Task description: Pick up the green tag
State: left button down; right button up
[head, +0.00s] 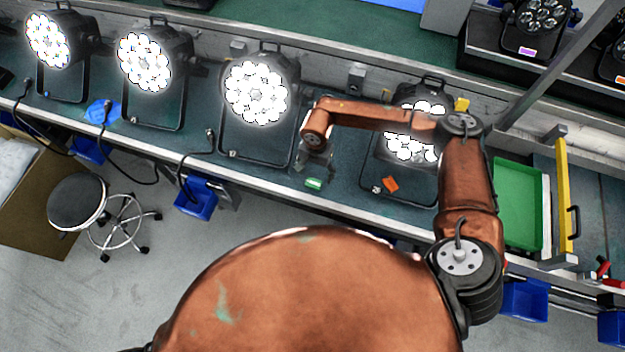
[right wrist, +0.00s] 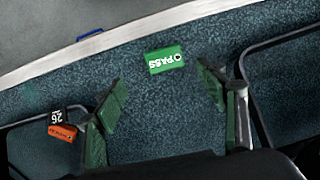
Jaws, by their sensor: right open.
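The green tag (head: 313,183) lies flat on the dark bench mat, between two lit par cans and near the bench's front edge. My right gripper (head: 314,168) hangs over the mat just behind the tag. In the right wrist view the right gripper (right wrist: 162,105) is open, with green-padded fingers spread wide and nothing between them. The tag sits beyond the fingertips, roughly centred between them, and looks untouched. My left gripper is not in view.
A lit par can (head: 256,92) stands left of the right gripper, another (head: 412,150) right of it, partly behind my arm. An orange tag (head: 390,184) lies by the right one. A green tray (head: 519,205) is farther right. The mat around the green tag is clear.

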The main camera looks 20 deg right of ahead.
aim_at(314, 183)
jog(key=f, duration=0.7)
jog(key=shift+w+a+f+p, duration=0.2)
jog(key=shift+w+f+p, duration=0.1)
jog(key=shift+w, duration=0.05)
jog(key=shift+c, duration=0.2)
jog(key=c, duration=1)
